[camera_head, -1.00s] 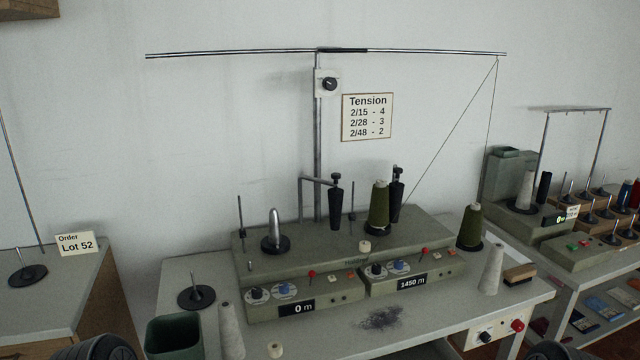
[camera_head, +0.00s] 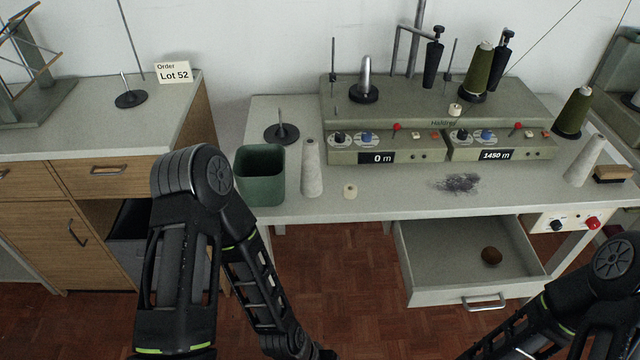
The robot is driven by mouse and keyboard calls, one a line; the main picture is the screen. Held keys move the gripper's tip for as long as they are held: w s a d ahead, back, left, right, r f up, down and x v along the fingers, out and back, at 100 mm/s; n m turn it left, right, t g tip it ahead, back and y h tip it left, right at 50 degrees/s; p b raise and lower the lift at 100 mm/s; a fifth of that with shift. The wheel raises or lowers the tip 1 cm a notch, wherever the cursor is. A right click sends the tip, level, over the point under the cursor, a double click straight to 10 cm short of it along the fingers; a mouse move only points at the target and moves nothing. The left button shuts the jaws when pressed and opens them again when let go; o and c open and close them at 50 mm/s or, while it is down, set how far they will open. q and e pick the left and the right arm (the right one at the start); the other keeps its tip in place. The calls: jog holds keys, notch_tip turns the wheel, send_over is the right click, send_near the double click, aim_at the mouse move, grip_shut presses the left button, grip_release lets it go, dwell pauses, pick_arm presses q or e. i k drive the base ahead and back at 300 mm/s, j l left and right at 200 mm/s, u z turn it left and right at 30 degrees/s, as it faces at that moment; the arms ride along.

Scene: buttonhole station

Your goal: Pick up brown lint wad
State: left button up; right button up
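A small round brown lint wad (camera_head: 491,256) lies inside the open drawer (camera_head: 420,262) under the winder table, toward the drawer's right side. My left arm is bent down at the left of the view. My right arm comes in at the lower right, below and right of the drawer. Neither arm's fingertips can be made out, so the state of both grippers is hidden. No arm part touches the wad.
The drawer sticks out from the table front, its handle (camera_head: 484,302) facing me. On the table stand a green bin (camera_head: 260,176), a grey cone (camera_head: 312,168), a small spool (camera_head: 350,191) and the winder (camera_head: 388,152). A dark lint patch (camera_head: 456,183) lies on the tabletop.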

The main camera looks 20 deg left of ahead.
aim_at(491, 255)
jog(key=i+l, duration=0.1)
jog(key=l, duration=0.65)
jog(key=i+l, duration=0.1)
jog(key=l, duration=0.65)
jog(key=i+l, duration=0.1)
jog(key=l, duration=1.45)
jog(key=i, duration=0.05)
